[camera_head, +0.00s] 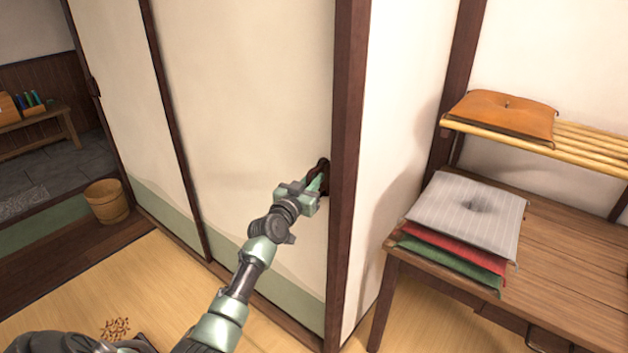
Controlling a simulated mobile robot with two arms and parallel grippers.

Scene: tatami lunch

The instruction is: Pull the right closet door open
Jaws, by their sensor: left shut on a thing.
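The right closet door (245,110) is a cream panel with a green band along its bottom. Its right edge meets the dark corner post (345,180), with no gap visible. Its dark handle (323,165) sits close to that post. My left gripper (318,181) is shut on the handle, and its fingers partly hide it. The left closet door (115,90) stands beside the right one, past a dark upright frame. My right gripper is not in view.
To the right, a wooden table (570,260) bears stacked cushions (468,205). Above it, a slatted shelf (590,142) holds an orange cushion (505,112). A wooden bucket (107,201) stands by the left door. Tatami floor (150,285) lies before the doors.

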